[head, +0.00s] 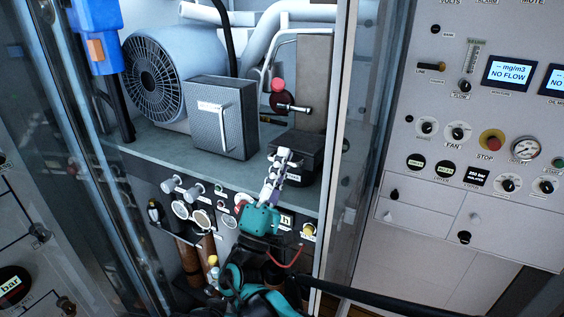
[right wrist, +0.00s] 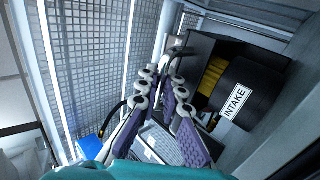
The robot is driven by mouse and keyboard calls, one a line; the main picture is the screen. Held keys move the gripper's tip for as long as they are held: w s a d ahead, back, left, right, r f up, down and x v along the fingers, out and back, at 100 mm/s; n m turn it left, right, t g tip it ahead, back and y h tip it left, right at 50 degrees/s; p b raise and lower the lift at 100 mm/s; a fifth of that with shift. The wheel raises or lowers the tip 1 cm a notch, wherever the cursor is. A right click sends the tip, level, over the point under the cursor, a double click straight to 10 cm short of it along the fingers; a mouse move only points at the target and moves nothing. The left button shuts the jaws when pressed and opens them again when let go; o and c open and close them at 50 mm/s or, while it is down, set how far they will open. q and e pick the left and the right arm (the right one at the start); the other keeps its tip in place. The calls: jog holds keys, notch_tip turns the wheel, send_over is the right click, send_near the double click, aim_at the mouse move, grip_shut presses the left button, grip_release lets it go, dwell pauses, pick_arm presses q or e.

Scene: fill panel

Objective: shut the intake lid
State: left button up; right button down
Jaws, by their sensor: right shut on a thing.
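The intake is a dark box (head: 306,170) at the right end of the cabinet shelf. In the right wrist view a black part carries the INTAKE label (right wrist: 237,106), with a yellow ribbed insert (right wrist: 213,80) visible beside it in a dark opening. The dark intake lid (right wrist: 196,48) stands open there, with a grey handle-like piece at its edge. My right gripper (head: 283,156), with pale jointed fingers and a teal body, is at the left side of the box. Its fingers (right wrist: 164,78) close around the grey piece; the exact contact is small. My left gripper is not in view.
A grey fan housing (head: 165,75) and a dark box with a handle (head: 222,115) stand left on the shelf (head: 170,160). A red-knobbed valve (head: 277,86) is above the intake. Knobs and ports line the front below. A cabinet post (head: 340,130) stands close on the right.

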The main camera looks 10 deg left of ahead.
jog(key=shift+f+b, duration=0.55)
jog(key=shift+f, duration=0.2)
jog(key=c, duration=1.9)
grip_release()
jog(key=shift+w, duration=0.1)
notch_tip(320, 180, up, 10)
jog(key=shift+w, duration=0.2)
jog(key=shift+d+f, duration=0.1)
jog(key=shift+f, duration=0.1)
